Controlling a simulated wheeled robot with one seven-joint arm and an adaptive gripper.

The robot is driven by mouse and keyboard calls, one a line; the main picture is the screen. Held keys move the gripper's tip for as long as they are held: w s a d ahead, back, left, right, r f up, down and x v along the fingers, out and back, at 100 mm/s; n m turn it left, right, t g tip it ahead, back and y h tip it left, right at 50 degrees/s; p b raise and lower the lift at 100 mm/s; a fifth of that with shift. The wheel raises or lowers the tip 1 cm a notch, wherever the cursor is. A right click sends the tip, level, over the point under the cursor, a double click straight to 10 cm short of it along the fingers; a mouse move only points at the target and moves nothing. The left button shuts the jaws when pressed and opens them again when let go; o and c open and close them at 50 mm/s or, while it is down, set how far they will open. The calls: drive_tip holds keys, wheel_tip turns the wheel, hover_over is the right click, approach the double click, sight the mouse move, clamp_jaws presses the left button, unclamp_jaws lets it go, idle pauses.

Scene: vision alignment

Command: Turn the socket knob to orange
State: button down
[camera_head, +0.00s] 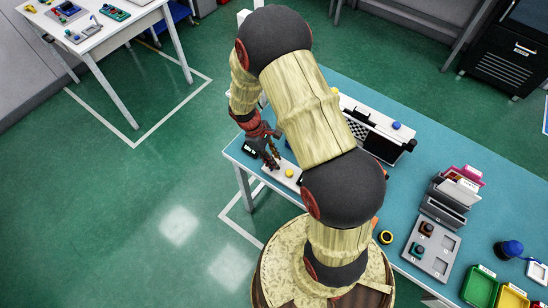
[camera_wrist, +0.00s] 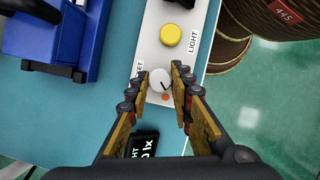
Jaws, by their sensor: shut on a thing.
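The white control panel (camera_head: 280,174) lies near the left end of the blue table. In the wrist view, the panel (camera_wrist: 182,14) carries a round pale knob (camera_wrist: 159,79) with a dark pointer line slanting toward its lower right. An orange dot (camera_wrist: 165,97) sits just below the knob. A partly covered label is left of it. My gripper (camera_wrist: 159,76) is closed on the knob, one finger on each side. In the head view, my gripper (camera_head: 271,158) is at the panel's left end and the knob is hidden.
A yellow button (camera_wrist: 171,36) marked LIGHT is on the same panel. A black display (camera_wrist: 142,146) lies close to the left finger. A blue device (camera_wrist: 78,38) stands at upper left. Grey trays (camera_head: 432,247) and coloured bins (camera_head: 480,287) are farther right.

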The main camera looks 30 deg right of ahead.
drive_tip(key=shift+m+g+y+p, duration=0.3)
drive_tip(key=shift+m+y, duration=0.1)
drive_tip(key=shift+m, duration=0.7)
drive_tip(key=c, duration=1.6)
unclamp_jaws()
drive_tip(key=shift+o, duration=0.2)
drive_tip(key=v, duration=1.2)
